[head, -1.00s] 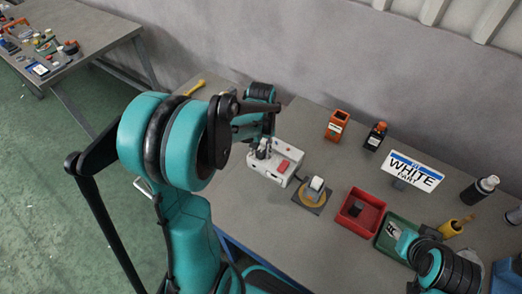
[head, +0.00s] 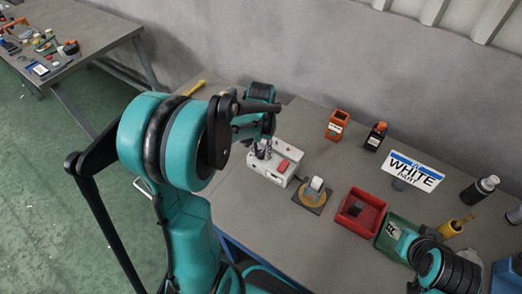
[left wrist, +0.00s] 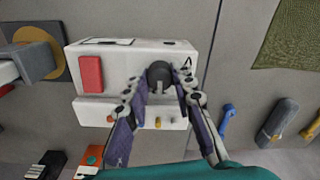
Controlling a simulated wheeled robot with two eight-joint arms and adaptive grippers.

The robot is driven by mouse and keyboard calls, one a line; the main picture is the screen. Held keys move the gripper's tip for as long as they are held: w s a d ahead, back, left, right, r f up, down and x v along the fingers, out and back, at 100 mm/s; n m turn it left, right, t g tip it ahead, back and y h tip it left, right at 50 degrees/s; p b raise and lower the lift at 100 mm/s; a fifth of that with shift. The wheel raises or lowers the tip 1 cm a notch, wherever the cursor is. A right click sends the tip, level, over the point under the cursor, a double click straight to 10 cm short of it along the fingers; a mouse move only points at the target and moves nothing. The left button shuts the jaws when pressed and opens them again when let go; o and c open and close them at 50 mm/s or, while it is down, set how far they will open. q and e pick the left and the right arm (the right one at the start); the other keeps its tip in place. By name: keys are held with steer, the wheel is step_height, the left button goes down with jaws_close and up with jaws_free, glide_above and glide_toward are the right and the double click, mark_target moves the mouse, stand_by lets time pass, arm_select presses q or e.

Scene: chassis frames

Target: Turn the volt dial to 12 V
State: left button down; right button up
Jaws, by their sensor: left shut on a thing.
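The white box (head: 275,163) with a red block on top stands on the table in the head view. In the left wrist view the box (left wrist: 130,60) fills the middle, and the dark round dial (left wrist: 160,74) sits near its right part. My left gripper (left wrist: 160,82) is shut on the dial, one finger on each side. In the head view my left gripper (head: 262,150) shows small at the box, partly hidden by my own arm. The dial's markings cannot be read. My right arm shows at the lower right, but its gripper cannot be made out.
A dark plate with a yellow disc (head: 309,199) lies right of the box. Farther right are a red bin (head: 347,221) and a green tray (head: 384,246). An orange holder (head: 337,124) and a white sign (head: 411,172) stand behind.

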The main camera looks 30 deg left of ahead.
mark_target(261, 152)
arm_select(q)
steer(key=c, duration=1.3)
jaws_free()
steer(key=shift+o, duration=0.2)
step_height(261, 152, up, 12)
steer(key=s+d+f+m+t+b, duration=0.2)
steer(key=s+d+f+t, duration=0.1)
steer(key=s+d+t, duration=0.4)
steer(key=s+d, duration=0.3)
steer(key=s, duration=0.1)
steer(key=shift+d+f, duration=0.15)
steer(key=shift+d, duration=0.1)
